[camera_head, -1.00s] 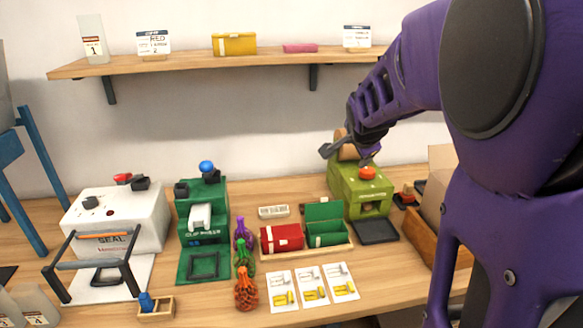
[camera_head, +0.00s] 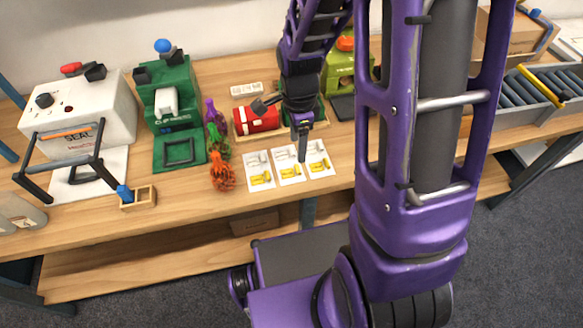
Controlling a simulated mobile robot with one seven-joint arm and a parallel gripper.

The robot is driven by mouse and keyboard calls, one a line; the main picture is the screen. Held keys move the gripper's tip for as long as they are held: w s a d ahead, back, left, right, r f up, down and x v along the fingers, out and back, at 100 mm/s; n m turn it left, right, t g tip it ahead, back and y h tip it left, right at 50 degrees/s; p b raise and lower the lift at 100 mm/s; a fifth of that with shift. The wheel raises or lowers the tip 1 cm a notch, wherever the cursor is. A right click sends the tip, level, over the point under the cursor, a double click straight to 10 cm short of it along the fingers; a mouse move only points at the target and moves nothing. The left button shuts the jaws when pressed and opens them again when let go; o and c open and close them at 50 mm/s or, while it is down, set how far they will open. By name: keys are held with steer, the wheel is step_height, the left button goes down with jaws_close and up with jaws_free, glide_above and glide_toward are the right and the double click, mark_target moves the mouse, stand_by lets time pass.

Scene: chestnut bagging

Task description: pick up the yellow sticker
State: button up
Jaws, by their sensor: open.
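Three white cards (camera_head: 258,160) lie in a row near the front edge of the table, each with yellow stickers on its lower half. The left card's yellow sticker (camera_head: 261,179), the middle card's yellow sticker (camera_head: 290,173) and the right card's yellow sticker (camera_head: 319,166) all show. My gripper (camera_head: 301,147) is open and points down over the gap between the middle and right cards. It covers a little of them. I cannot tell its exact height above the cards.
A green machine (camera_head: 170,95) and white sealer (camera_head: 78,118) stand further left. Bare table lies in front.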

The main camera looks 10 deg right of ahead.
mark_target(297, 171)
steer(key=f, duration=0.9)
steer(key=shift+w+f+b, duration=0.1)
steer(key=shift+w+b, duration=0.1)
steer(key=shift+b, duration=0.1)
jaws_close()
